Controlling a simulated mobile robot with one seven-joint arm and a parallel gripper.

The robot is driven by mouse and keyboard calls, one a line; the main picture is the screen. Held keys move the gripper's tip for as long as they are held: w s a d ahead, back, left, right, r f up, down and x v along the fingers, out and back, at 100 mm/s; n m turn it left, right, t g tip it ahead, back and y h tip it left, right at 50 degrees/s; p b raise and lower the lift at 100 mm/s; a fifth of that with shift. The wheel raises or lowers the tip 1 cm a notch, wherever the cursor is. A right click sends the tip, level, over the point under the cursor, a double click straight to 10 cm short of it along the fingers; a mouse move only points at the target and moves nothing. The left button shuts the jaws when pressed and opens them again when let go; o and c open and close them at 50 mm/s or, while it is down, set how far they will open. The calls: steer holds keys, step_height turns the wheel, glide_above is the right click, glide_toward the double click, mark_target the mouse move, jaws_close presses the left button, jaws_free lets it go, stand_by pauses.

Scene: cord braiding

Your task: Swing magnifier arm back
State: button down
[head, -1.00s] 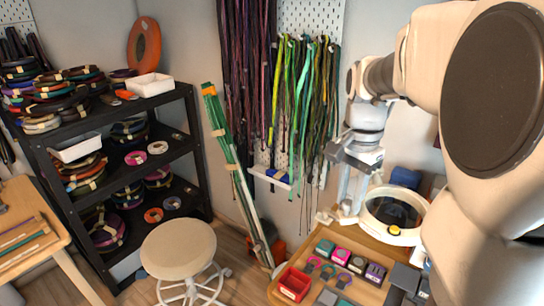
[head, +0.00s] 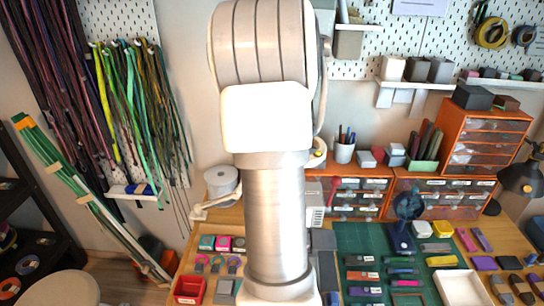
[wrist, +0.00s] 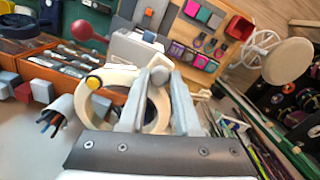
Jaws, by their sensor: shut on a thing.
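The magnifier is a cream ring (wrist: 118,76) with a yellow knob (wrist: 93,83), partly covered by my fingers in the wrist view. My gripper (wrist: 160,80) is closed around a rounded cream piece of the magnifier arm at the ring's far side. In the head view my own arm hides the gripper and most of the magnifier. Only the yellow-topped edge of the ring (head: 318,155) shows just right of my arm. A cream bar (head: 208,207) reaches out at the left of my arm, low over the table; its link to the magnifier is hidden.
A pen cup (head: 344,152) and orange drawer units (head: 358,197) stand at the back. A green mat (head: 352,238) with several small pieces lies right of my arm. A red box (head: 189,289) is at the front left. Cords (head: 135,110) hang on the left wall.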

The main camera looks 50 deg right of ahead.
steer(key=shift+w+d+n, duration=0.15)
steer(key=shift+d+n, duration=0.15)
steer(key=shift+d, duration=0.6)
steer(key=c, duration=0.6)
jaws_free()
steer(key=shift+r, duration=0.1)
step_height(320, 180, up, 17)
steer(key=p, duration=0.1)
steer(key=shift+a+r, duration=0.1)
